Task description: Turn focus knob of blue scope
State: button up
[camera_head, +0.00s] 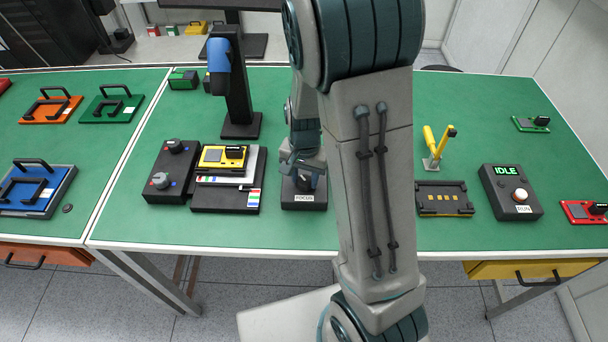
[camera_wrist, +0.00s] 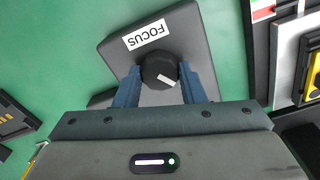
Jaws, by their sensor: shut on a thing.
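The focus knob (camera_wrist: 160,70) is a black round knob with a white mark, on a dark box (camera_wrist: 112,42) labelled FOCUS. In the wrist view my gripper (camera_wrist: 160,84) has its two blue-grey fingers on either side of the knob, shut on it. In the head view the FOCUS box (camera_head: 304,201) sits on the green bench and my gripper (camera_head: 304,178) is down over it; the knob is mostly hidden there. The scope (camera_head: 238,88) stands behind and to the left, a black stand with a blue part at its upper left.
Left of the FOCUS box are a black fixture holding a yellow device (camera_head: 222,157) and a two-knob box (camera_head: 170,172). To the right stand a yellow-handled clamp (camera_head: 432,150), a black tray (camera_head: 444,212) and an IDLE box (camera_head: 511,204). My arm hides the bench's middle.

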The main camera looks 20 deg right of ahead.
aim_at(304, 180)
jog(key=m+p, duration=0.1)
jog(key=m, duration=0.3)
jog(key=shift+r+m, duration=0.1)
jog(key=shift+m, duration=0.2)
jog(key=shift+m+p, duration=0.85)
jog(key=shift+m, duration=0.75)
jog(key=shift+w+m, duration=0.1)
jog(key=shift+m, duration=0.2)
jog(key=o, duration=1)
notch_tip(304, 180, up, 14)
jog(key=shift+f, duration=0.15)
